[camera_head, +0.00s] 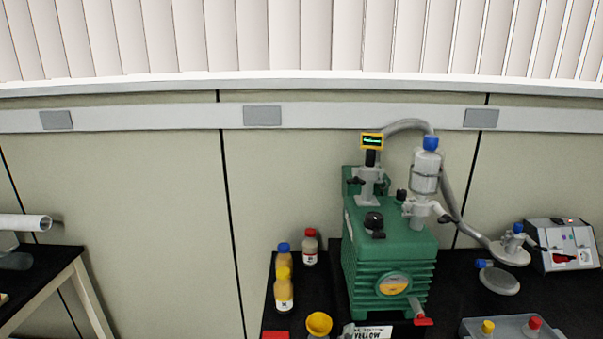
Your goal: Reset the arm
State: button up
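My gripper and arm do not show in the head view. The green pump unit (390,255) stands on the black bench at the right of centre. It carries a small yellow display (372,141) and a clear vessel with a blue cap (430,143). A grey hose (455,205) runs from its top down to a round grey fitting (510,252) at the right. A red-handled valve (423,320) is low on its front.
Several capped bottles, including a yellow one (284,290), stand left of the pump. A control box (562,245), a round lid (498,280) and a clear tray (465,328) are at the right. Another black table (50,262) is at the left, with floor space between.

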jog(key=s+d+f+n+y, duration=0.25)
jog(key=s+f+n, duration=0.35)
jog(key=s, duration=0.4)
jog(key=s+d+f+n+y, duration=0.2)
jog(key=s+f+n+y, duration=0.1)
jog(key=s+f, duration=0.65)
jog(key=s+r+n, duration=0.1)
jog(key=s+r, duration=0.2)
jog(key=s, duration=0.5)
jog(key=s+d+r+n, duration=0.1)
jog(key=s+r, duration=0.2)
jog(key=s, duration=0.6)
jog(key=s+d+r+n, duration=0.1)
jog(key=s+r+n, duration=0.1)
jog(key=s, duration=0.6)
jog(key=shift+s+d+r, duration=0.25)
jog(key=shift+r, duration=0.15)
